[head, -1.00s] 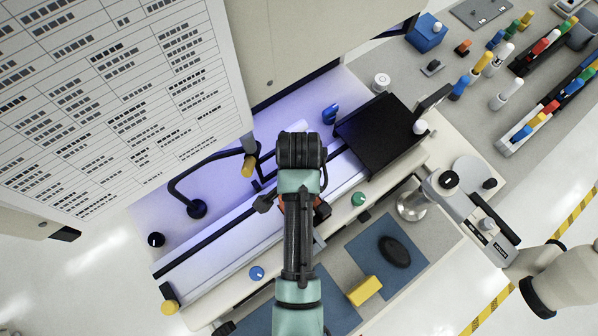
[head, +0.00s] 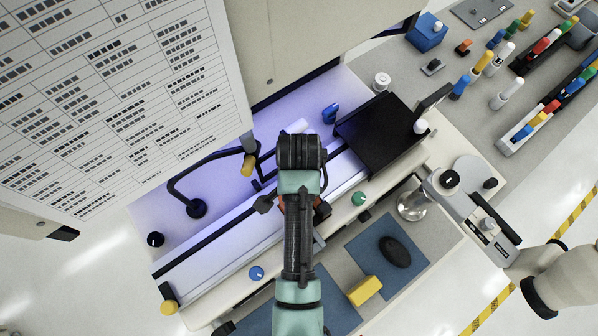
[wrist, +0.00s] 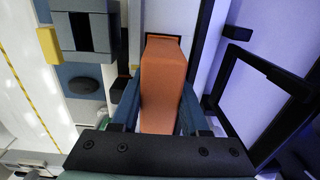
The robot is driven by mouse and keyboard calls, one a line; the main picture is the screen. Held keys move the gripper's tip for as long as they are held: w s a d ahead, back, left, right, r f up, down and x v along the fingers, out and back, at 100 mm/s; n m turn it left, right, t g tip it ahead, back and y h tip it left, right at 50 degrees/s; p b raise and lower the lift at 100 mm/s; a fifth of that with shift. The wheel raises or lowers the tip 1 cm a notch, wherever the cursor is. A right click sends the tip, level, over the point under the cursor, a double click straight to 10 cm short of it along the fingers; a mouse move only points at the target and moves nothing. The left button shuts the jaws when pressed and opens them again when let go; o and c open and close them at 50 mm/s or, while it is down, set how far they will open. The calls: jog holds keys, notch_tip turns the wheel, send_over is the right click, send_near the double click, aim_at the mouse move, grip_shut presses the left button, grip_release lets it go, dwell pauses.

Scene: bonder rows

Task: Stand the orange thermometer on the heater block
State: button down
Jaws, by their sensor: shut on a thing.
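The orange thermometer (wrist: 163,85) fills the middle of the wrist view as a long, block-like orange body. My gripper (wrist: 160,108) is shut on it, with a blue-grey finger on each side. Its far end points towards a pale surface; I cannot tell whether it touches anything. In the head view my arm covers the gripper and nearly all of the thermometer. I cannot pick out the heater block with certainty in either view.
A black plate (head: 381,134) lies right of my arm, and a bent black bar (head: 205,160) stands left. A large printed sheet (head: 110,90) hangs at upper left. A yellow block (head: 364,291) and a dark oval (head: 395,252) lie at the front.

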jog(key=shift+f, duration=0.35)
jog(key=shift+c, duration=1.6)
grip_release()
